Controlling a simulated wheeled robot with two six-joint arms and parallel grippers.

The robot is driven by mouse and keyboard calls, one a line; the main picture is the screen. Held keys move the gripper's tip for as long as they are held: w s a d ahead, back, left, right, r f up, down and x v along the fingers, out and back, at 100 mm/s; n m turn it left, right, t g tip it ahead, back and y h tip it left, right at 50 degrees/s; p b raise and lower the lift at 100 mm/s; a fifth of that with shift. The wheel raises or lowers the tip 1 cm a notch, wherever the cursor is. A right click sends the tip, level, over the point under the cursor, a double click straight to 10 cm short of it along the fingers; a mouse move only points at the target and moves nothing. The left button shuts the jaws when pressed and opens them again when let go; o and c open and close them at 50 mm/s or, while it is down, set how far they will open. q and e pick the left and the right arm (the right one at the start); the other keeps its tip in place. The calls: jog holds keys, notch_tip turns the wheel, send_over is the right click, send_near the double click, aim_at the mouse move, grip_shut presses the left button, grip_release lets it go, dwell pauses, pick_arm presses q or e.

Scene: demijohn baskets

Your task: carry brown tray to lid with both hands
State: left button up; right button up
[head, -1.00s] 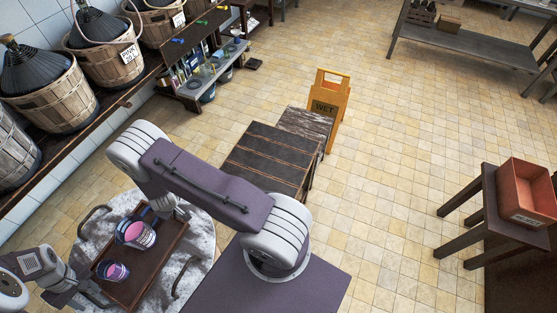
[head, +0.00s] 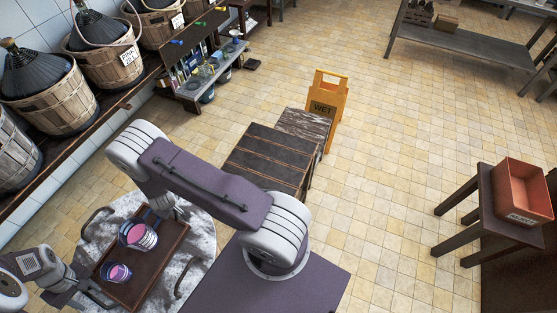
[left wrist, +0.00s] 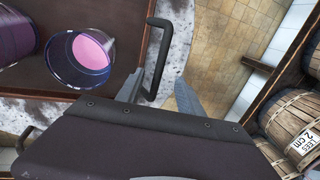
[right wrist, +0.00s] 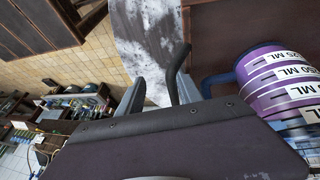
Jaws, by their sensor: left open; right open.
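My right gripper (right wrist: 160,92) is open around the handle (right wrist: 178,68) at the other end. Neither grips. In the head view my right arm partly hides the tray's far end. I cannot identify the lid for certain; a dark slatted trunk top (head: 268,158) stands beyond the tray.
A yellow wet-floor sign (head: 327,97) stands behind the trunk. Demijohn baskets (head: 50,95) line the left wall beside a tool shelf (head: 200,65). A small dark table with an orange bin (head: 515,192) stands at right. The tiled floor between is clear.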

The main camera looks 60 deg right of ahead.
pick_arm(q)
jog(key=shift+r+p, duration=1.6)
jog(key=shift+r, duration=0.15)
jog(key=shift+f+b, duration=2.2)
jog(key=shift+b, duration=0.05)
pick_arm(e)
jog(key=shift+f, duration=1)
pick_arm(q)
jog(key=shift+r, duration=0.1)
pick_arm(e)
jog(key=o, duration=0.4)
jog(key=shift+s, duration=0.15)
pick_arm(q)
jog(key=shift+r, duration=0.1)
pick_arm(e)
jog(key=v, duration=0.9)
jog(key=shift+r, duration=0.15)
pick_arm(q)
jog(key=shift+w, duration=0.1)
pick_arm(e)
jog(key=shift+d, duration=0.15)
